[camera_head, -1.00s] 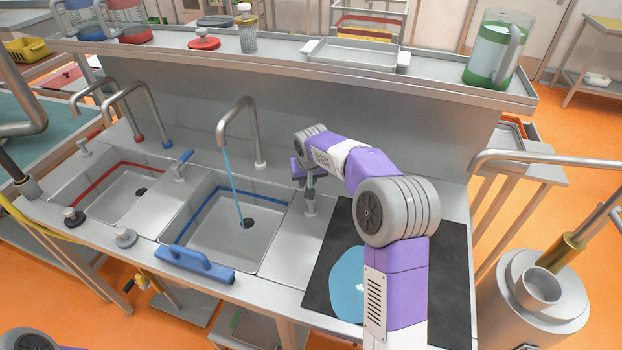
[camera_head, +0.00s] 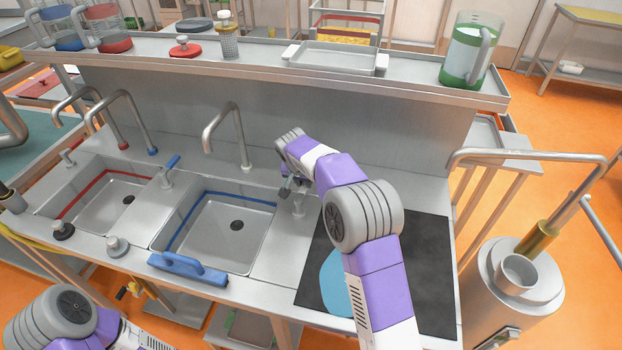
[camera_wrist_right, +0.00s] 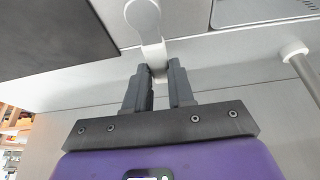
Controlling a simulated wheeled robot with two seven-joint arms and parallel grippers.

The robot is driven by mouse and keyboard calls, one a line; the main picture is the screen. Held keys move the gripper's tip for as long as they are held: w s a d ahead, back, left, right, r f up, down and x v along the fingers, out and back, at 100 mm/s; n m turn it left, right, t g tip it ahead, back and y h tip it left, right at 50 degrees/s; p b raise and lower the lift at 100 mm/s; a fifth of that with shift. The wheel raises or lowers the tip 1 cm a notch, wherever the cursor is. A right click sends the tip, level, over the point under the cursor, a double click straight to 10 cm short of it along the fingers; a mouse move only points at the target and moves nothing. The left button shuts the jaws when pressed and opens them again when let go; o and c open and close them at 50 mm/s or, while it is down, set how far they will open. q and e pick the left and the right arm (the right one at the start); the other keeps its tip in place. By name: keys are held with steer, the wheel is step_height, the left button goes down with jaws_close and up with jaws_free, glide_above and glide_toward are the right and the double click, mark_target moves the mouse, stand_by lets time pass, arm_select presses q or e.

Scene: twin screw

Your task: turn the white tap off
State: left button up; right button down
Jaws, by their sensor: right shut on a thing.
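The white tap is a grey bent spout (camera_head: 240,130) with a white collar at its foot, behind the right sink (camera_head: 222,240). No water runs from it. Its pale handle post (camera_head: 299,207) stands on the counter right of that sink. My right gripper (camera_head: 290,187) is at the top of this post, partly hidden by its own arm. In the right wrist view, the pale lever (camera_wrist_right: 150,38) runs in between the two dark fingertips (camera_wrist_right: 161,72), which are shut on it. My left arm shows at the lower left, but its gripper is out of the picture.
A black mat (camera_head: 428,262) with a blue patch lies right of the post. A blue tap lever (camera_head: 170,163) stands between the sinks. A shelf with jugs runs along the back.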

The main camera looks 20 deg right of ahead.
mark_target(302, 192)
steer(key=shift+d, duration=0.1)
steer(key=c, duration=1)
jaws_free()
steer(key=shift+o, duration=0.2)
steer(key=p+v, duration=0.1)
steer(key=v, duration=0.6)
steer(key=shift+s+r, duration=0.1)
steer(key=shift+r, duration=0.2)
steer(key=shift+f, duration=0.1)
